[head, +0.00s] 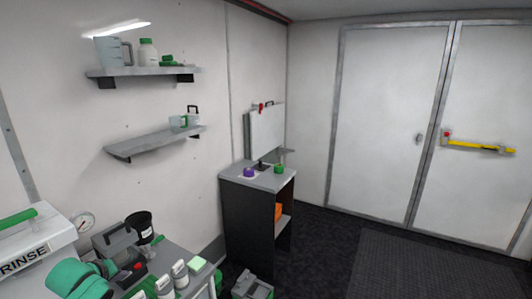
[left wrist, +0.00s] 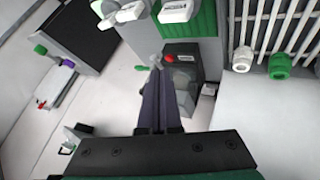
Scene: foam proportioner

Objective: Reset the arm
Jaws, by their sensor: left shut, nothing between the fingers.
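My left gripper (left wrist: 157,72) shows in the left wrist view. Its two long dark fingers lie together, shut, with nothing between them. Their tips point toward a dark grey device with a clear part (left wrist: 182,75) and a red knob (left wrist: 170,57). I cannot tell whether the tips touch it. In the head view I cannot clearly pick out the gripper among the items at the lower left. My right gripper is not in view.
A bench at the lower left of the head view holds a RINSE unit (head: 25,255), a black cup (head: 140,226) and white bottles (head: 181,275). A cabinet (head: 249,221) stands in the back corner. Two shelves (head: 147,71) hang on the wall. Floor (head: 420,268) before the doors is clear.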

